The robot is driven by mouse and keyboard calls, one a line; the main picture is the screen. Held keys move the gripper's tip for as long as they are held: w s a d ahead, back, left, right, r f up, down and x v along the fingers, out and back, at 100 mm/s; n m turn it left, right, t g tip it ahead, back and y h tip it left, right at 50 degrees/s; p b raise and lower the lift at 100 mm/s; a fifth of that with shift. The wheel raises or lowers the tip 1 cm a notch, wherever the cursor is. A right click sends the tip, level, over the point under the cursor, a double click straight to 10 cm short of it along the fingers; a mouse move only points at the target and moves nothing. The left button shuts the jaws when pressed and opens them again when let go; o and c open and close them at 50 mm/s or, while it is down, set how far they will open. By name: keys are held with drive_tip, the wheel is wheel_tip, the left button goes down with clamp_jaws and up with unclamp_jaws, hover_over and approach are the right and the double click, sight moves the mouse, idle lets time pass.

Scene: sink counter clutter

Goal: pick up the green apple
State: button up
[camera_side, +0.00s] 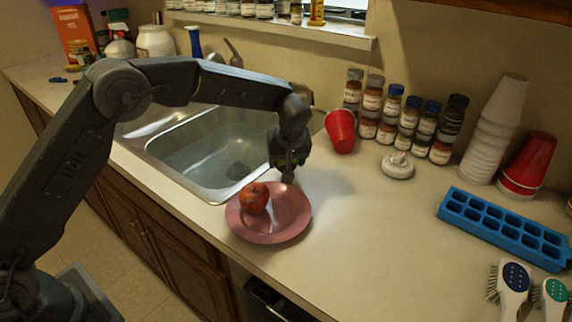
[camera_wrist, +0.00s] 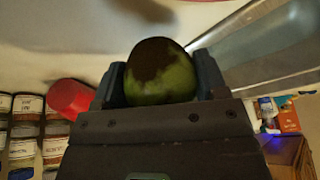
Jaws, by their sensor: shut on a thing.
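The green apple (camera_wrist: 160,75) sits between the two jaws of my gripper (camera_wrist: 163,84) in the wrist view, dark on its upper left and green elsewhere. My gripper (camera_side: 287,172) is shut on it. In the side view my gripper hangs over the counter at the sink's right edge, behind the pink plate. Only a small greenish bit of the apple shows there, mostly hidden by the dark jaws. I cannot tell exactly how high it is above the counter.
A red apple (camera_side: 254,198) rests on the pink plate (camera_side: 285,228). The sink (camera_side: 205,150) is to the left. A tipped red cup (camera_side: 341,131), spice jars (camera_side: 387,115) and a white lidded item (camera_side: 397,165) stand behind. A blue ice tray (camera_side: 500,229) lies right; the counter between is clear.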

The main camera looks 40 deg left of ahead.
wheel_tip(320, 180, up, 2)
drive_tip(key=shift+r, duration=0.1)
drive_tip(key=s+a+r, duration=0.4)
drive_tip(key=a+r, duration=0.2)
drive_tip(key=a, duration=0.5)
drive_tip(key=shift+s+r, duration=0.2)
drive_tip(key=shift+r, duration=0.15)
drive_tip(key=w+a+f, duration=0.2)
drive_tip(key=a+f, duration=0.1)
drive_tip(key=a, duration=0.5)
drive_tip(key=w+a+f, duration=0.2)
drive_tip(key=a+f, duration=0.1)
drive_tip(key=a, duration=0.5)
drive_tip(key=shift+s+d+f, duration=0.1)
drive_tip(key=shift+f, duration=4.95)
drive_tip(key=shift+s+d+f, duration=0.1)
drive_tip(key=shift+f, duration=4.95)
drive_tip(key=shift+s+d, duration=0.1)
drive_tip(key=shift+s, duration=0.45)
